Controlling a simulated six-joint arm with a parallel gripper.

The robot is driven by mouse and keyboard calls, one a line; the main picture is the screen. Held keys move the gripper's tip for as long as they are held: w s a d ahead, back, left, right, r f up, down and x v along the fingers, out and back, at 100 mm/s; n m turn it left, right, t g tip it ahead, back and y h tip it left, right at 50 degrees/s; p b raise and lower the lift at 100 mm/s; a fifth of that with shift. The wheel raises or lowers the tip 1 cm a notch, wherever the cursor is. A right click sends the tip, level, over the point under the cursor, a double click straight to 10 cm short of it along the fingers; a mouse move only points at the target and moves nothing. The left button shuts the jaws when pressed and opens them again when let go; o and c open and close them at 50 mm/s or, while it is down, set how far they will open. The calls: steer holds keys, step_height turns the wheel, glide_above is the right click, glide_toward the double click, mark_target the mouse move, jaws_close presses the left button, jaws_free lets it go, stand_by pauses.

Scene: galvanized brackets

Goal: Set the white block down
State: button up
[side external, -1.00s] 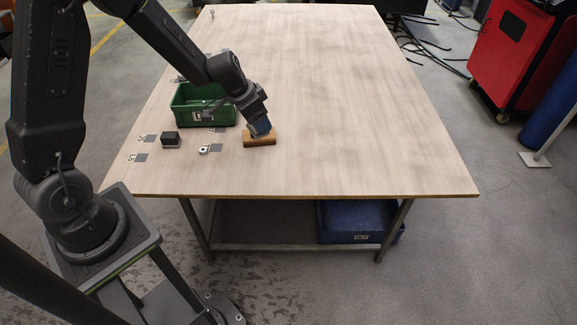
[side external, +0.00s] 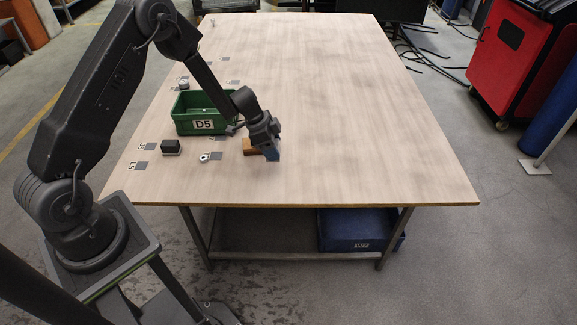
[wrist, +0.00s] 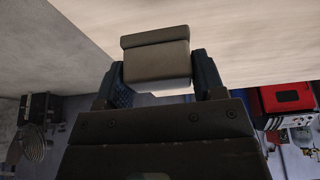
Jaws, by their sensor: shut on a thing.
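In the side view my gripper (side external: 273,152) points down low over the table's near part, just right of a brown wooden block. The white block is hidden there behind the fingers and cannot be made out. I cannot tell whether it touches the tabletop.
A brown wooden block (side external: 251,146) is partly covered by my gripper. A green bin (side external: 202,125) labelled D5 stands behind left. A black block (side external: 170,147) and a small ringed part (side external: 204,158) lie left, among grey marks. The wooden tabletop (side external: 370,120) is clear to the right.

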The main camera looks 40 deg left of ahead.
steer(key=w+d+f, duration=0.1)
steer(key=d, duration=0.1)
steer(key=w+d+f, duration=0.1)
steer(key=d+f, duration=0.1)
steer(key=shift+w, duration=0.2)
steer(key=shift+f, duration=1.95)
steer(key=shift+f, duration=0.15)
steer(key=o, duration=0.9)
